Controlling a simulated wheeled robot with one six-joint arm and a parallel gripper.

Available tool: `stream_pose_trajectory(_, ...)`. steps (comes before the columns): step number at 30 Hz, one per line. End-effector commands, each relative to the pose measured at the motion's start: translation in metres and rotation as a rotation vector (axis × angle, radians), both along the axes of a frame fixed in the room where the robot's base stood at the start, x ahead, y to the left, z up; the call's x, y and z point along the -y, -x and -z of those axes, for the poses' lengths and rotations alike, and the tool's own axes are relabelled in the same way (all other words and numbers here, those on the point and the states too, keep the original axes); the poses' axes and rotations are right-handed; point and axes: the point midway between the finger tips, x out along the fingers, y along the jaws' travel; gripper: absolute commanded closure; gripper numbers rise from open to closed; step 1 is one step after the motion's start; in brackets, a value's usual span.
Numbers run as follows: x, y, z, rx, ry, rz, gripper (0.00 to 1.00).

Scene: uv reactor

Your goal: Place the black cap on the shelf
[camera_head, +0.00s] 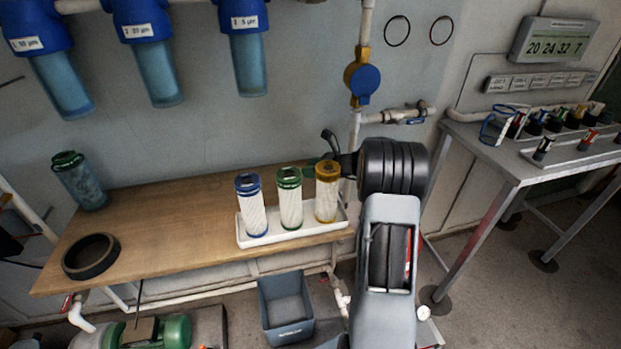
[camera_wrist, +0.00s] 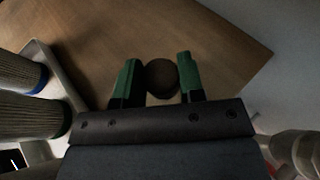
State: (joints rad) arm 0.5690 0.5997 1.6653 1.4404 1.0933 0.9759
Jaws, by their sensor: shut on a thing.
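The black cap (camera_wrist: 161,79) shows in the wrist view as a dark round piece between the two green-tipped fingers of my gripper (camera_wrist: 157,82). The fingers are shut on it. The shelf is a brown wooden board (camera_head: 150,222) along the wall; its bare surface also shows beyond the fingers in the wrist view (camera_wrist: 215,45). In the head view my gripper (camera_head: 322,155) is above the right end of the shelf, behind the yellow-topped cartridge. My arm hides part of that end, and the cap is hard to make out there.
A white tray (camera_head: 264,239) on the shelf holds blue (camera_head: 250,203), green (camera_head: 290,200) and yellow (camera_head: 326,192) cartridges close to my gripper. A black ring (camera_head: 91,257) and a blue-green canister (camera_head: 81,182) are at the left. The middle-left shelf is free. A pipe with valve (camera_head: 362,80) rises behind.

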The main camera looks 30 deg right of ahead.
Motion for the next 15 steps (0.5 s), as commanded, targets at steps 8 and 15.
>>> stream_pose_trajectory(8, 0.0, 0.0, 0.033, -0.002, -0.002, 0.0, 0.86)
stream_pose_trajectory(15, 0.0, 0.0, 0.035, 0.0, 0.0, 0.0, 0.86)
